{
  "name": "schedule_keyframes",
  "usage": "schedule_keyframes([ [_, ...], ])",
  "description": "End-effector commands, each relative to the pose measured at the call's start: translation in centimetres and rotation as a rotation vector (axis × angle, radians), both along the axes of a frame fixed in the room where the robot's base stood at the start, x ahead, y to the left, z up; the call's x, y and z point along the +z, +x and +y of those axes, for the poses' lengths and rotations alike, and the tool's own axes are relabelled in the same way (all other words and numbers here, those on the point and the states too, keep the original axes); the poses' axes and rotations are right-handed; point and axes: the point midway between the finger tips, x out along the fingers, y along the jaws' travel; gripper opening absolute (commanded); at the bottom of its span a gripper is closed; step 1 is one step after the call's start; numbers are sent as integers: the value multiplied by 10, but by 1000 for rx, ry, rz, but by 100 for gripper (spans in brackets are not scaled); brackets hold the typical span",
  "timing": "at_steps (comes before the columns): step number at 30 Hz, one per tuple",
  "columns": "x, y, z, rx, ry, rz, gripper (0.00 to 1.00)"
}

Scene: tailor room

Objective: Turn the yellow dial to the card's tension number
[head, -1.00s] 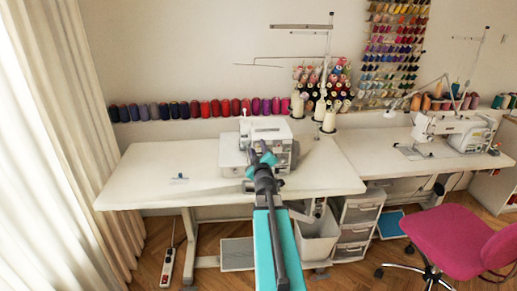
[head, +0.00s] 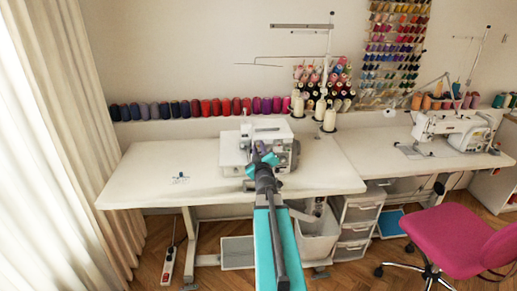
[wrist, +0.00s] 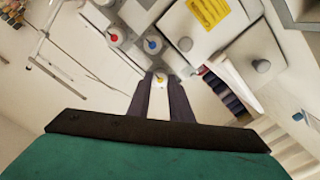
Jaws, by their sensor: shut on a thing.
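The white overlock machine (head: 268,130) stands on the table, with my arm in front of it in the head view. In the wrist view its front carries a red-marked dial (wrist: 115,38), a blue-marked dial (wrist: 152,44) and a yellow-marked dial (wrist: 160,77). My gripper (wrist: 161,82) is shut on the yellow dial, its two dark fingers on either side of it. A yellow card (wrist: 208,10) with dark print is on the machine near the top of the wrist view. Its text and the dial's number are too small to read.
The white table (head: 140,175) has free room left of the machine, with a small dark item (head: 181,178) on it. Thread cones (head: 329,120) stand behind right. A second sewing machine (head: 452,130) and a pink chair (head: 460,240) are at the right.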

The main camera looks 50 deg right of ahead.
Motion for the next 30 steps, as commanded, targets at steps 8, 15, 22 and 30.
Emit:
schedule_keyframes([
  [8,1,0,0,0,147,-122,0],
  [15,0,0,-1,0,248,-207,0],
  [22,0,0,-1,0,288,-241,0],
  [30,0,-1,-1,0,289,-243,0],
])
